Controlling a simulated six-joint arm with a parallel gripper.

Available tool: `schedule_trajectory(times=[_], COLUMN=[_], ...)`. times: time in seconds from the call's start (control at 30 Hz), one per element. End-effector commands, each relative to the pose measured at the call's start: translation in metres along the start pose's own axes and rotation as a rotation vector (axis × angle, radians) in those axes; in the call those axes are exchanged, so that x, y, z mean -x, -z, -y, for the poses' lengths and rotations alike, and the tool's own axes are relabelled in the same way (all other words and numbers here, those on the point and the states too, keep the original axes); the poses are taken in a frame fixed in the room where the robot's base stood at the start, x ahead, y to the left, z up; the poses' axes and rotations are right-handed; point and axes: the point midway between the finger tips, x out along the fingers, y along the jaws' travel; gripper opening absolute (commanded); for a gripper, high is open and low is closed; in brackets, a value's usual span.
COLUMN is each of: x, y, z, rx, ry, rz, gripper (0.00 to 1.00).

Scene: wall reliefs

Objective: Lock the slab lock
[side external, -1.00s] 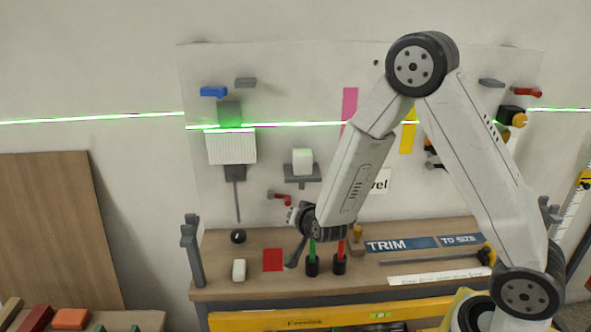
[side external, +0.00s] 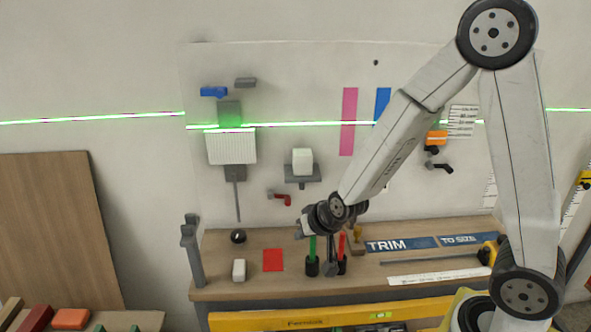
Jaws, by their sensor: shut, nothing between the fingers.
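I cannot tell for sure which fitting on the white wall panel (side external: 270,70) is the slab lock. A small red lever (side external: 283,199) on a grey mount sits low on the panel, its handle pointing right. A blue lever (side external: 213,91) sits at upper left, its handle roughly level. Black levers (side external: 440,166) sit on the right, one below an orange block (side external: 436,138).
A white cube (side external: 302,160) sits on a grey shelf above the red lever. A white ridged box (side external: 232,147) hangs at left. The wooden bench (side external: 350,285) holds a green marker (side external: 312,255), a red marker (side external: 342,255) and a red square (side external: 272,260). My arm hides part of the right panel.

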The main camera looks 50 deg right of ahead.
Motion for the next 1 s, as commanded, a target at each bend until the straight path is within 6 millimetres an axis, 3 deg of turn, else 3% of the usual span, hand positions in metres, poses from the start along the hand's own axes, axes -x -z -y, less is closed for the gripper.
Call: schedule_trajectory(times=[1.0], x=[0.077], y=[-0.066], z=[-0.029], rx=[0.402], ry=[-0.032], rz=[0.405], gripper=[0.00])
